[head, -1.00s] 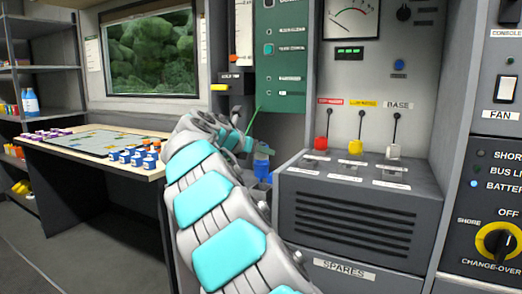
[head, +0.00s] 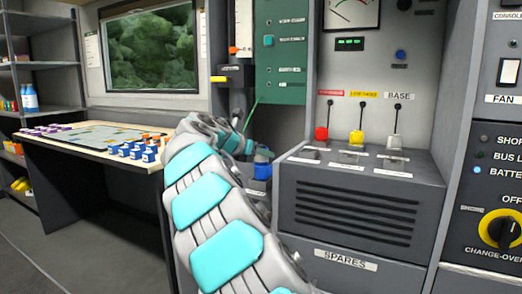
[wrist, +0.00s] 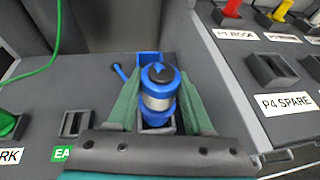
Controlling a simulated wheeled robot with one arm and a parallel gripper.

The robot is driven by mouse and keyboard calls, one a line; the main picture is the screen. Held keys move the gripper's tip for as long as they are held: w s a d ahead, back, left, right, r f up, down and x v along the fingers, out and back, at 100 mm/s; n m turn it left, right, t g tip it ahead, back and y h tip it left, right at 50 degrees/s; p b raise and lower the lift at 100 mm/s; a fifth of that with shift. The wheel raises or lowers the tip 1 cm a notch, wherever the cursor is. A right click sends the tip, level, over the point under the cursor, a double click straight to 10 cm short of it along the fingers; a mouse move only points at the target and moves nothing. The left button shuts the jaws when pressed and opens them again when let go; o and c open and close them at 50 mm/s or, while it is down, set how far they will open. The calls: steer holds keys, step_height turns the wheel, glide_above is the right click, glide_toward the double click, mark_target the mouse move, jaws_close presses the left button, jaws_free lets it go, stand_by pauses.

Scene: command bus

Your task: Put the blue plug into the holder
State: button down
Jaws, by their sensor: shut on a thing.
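The blue plug (wrist: 158,88), with a dark round end and a pale band, is between the green fingers of my gripper (wrist: 158,103) in the wrist view. My gripper is shut on it. In the head view the plug (head: 263,153) shows just beyond the end of my arm, left of the grey console. Whether the plug's lower end is inside the holder is hidden.
The grey console (head: 350,205) with red, yellow and grey plugs stands close on the right. An empty "P4 SPARE" socket (wrist: 270,70) is beside my gripper. A green cable (wrist: 42,68), an empty socket (wrist: 75,123) and a green plug (wrist: 10,124) are on the left.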

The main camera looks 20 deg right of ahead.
steer(key=shift+f, duration=1.2)
steer(key=shift+c, duration=1.1)
jaws_free()
steer(key=shift+a, duration=0.15)
steer(key=v, duration=0.7)
steer(key=shift+s+a+r, duration=0.15)
steer(key=shift+s+a, duration=0.05)
steer(key=shift+s, duration=0.05)
